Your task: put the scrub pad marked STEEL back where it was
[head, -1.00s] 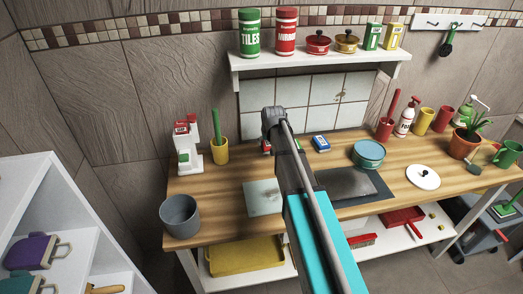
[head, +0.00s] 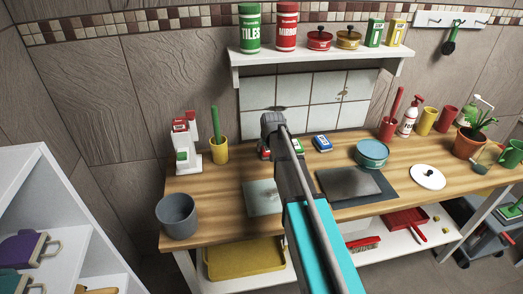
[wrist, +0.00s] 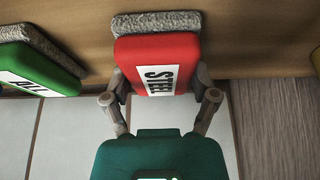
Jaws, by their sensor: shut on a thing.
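The red scrub pad marked STEEL (wrist: 158,62) fills the middle of the wrist view, its grey scouring layer along the top edge. My gripper (wrist: 160,102) is shut on it, one finger at each side. The pad is by the wooden counter, close to the wall tiles; I cannot tell whether it touches the counter. In the head view my arm hides the gripper and most of what it holds. A green pad (wrist: 38,70), its label partly cut off, lies to the left in the wrist view, apart from the red pad. It partly shows in the head view (head: 298,146).
On the counter (head: 235,172) are a blue pad (head: 322,143), a teal round tin (head: 371,153), a dark tray (head: 349,183) and a grey pot (head: 177,215). A shelf (head: 315,65) with canisters hangs above. The counter's left part has free room.

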